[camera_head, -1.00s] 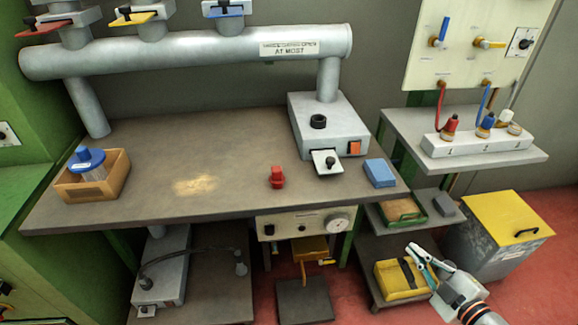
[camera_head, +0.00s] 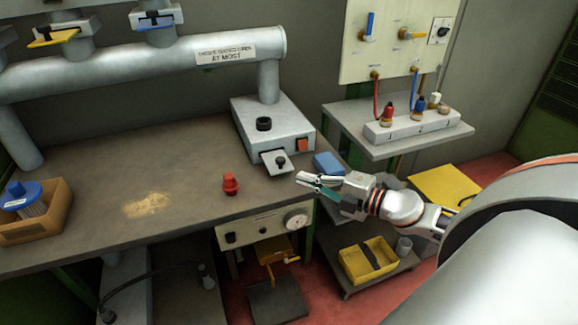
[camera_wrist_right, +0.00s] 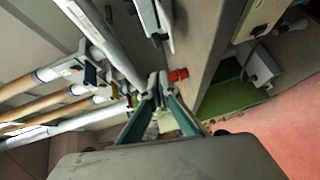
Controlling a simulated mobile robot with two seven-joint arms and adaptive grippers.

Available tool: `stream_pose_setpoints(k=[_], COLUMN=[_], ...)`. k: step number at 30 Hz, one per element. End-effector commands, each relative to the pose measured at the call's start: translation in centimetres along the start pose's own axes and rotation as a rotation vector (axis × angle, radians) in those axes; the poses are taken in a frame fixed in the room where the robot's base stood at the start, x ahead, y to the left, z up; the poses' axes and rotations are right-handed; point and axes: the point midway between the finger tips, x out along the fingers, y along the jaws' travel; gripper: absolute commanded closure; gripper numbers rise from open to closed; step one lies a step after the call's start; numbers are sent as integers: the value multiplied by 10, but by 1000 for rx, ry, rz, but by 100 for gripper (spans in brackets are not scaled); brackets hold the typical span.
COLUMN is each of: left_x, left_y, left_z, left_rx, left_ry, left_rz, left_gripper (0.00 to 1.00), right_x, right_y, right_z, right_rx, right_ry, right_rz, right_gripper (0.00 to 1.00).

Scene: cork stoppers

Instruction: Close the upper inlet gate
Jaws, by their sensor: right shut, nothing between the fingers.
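A grey box (camera_head: 262,126) stands on the bench under the right end of the big pipe. A pale gate plate (camera_head: 270,168) with a black knob (camera_head: 280,161) sticks out from its front; I take this as the upper inlet gate. My right gripper (camera_head: 305,181) is shut and empty. In the head view it shows a little right of and below the plate, apart from it. In the wrist view its fingertips (camera_wrist_right: 158,82) meet, with a red knob-like object (camera_wrist_right: 178,75) beyond them. My left gripper is out of view.
The red object (camera_head: 230,184) stands on the bench left of the gate. A blue block (camera_head: 328,163) lies at the bench's right end, close behind my gripper in the picture. A wooden box (camera_head: 52,222) is at far left.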

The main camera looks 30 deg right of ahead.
Motion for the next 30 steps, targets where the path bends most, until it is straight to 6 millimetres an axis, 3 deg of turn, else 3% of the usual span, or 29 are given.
stream_pose_setpoints(k=[11,15,21,30], left_x=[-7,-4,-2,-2], left_y=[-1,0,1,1], left_z=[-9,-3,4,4], left_rx=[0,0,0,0], left_ry=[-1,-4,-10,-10], left_rz=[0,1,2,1], left_gripper=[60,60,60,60], right_x=[44,58,70,72], right_y=[3,0,-1,-1], right_z=[1,14,26,28], right_rx=[-2,-2,0,1], right_ry=[-1,-3,-2,-1], right_rz=[2,2,1,-1], right_gripper=[100,100,100,100])
